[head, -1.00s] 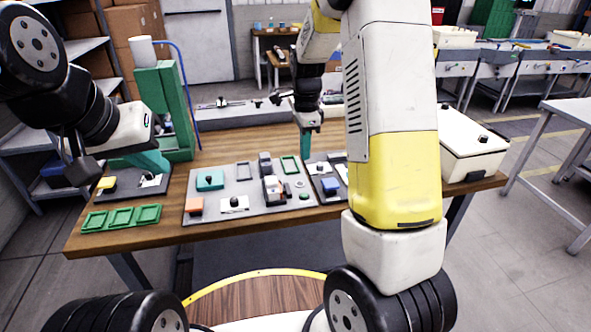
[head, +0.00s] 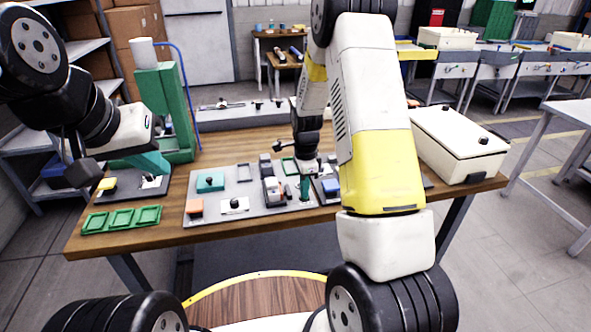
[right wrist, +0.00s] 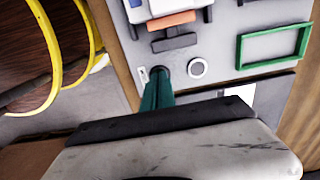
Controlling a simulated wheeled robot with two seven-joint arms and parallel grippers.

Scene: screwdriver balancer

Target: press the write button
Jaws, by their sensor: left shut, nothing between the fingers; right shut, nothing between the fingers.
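The grey main panel (head: 262,208) lies on the wooden table, with several blocks and buttons on it. My right gripper (head: 305,190) is shut and empty, its green fingers pointing down at the panel's right part. In the right wrist view its fingertips (right wrist: 159,74) are at the panel face, beside a round white-ringed button (right wrist: 197,68). The small green button seen there earlier is hidden behind the fingers; I cannot tell whether they touch it. No readable label marks the write button. My left gripper (head: 153,162) is shut and empty above a small side panel at the left.
Orange (head: 195,206) and teal (head: 210,181) blocks stand on the panel's left part. A yellow block (head: 107,184) is on the side panel. Green trays (head: 122,217) lie at the front left. A white box (head: 458,145) stands at the right.

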